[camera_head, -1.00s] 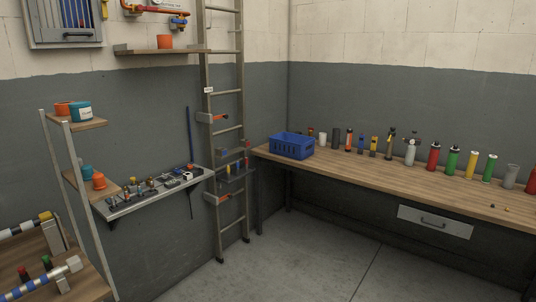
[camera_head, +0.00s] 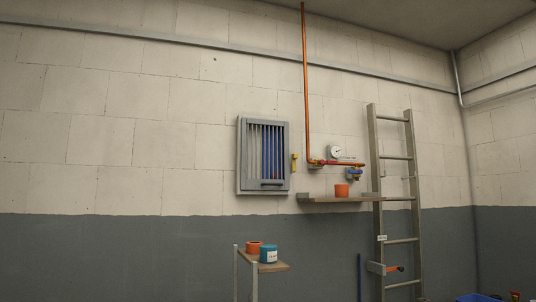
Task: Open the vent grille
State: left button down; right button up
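The vent grille (camera_head: 251,155) is a grey framed panel with vertical slats, high on the pale block wall near the middle of the head view. Blue shows between the slats on its right part. A dark horizontal handle (camera_head: 271,184) sits at its lower right. The grille looks shut in its frame. A small yellow piece (camera_head: 294,162) is on the wall just right of the frame. Neither of my grippers shows.
A wall shelf (camera_head: 340,199) with an orange pot (camera_head: 342,190) is right of the grille, below a copper pipe (camera_head: 306,80) and a gauge (camera_head: 334,151). A ladder (camera_head: 397,200) leans further right. Below the grille stands a rack (camera_head: 275,266) with an orange pot (camera_head: 254,246) and a blue one (camera_head: 268,254).

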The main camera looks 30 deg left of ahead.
aim_at(251, 183)
jog(key=i+j+u, duration=0.3)
jog(key=i+u, duration=0.2)
jog(key=i, duration=0.5)
jog(key=i+u, duration=0.45)
jog(key=i, duration=0.5)
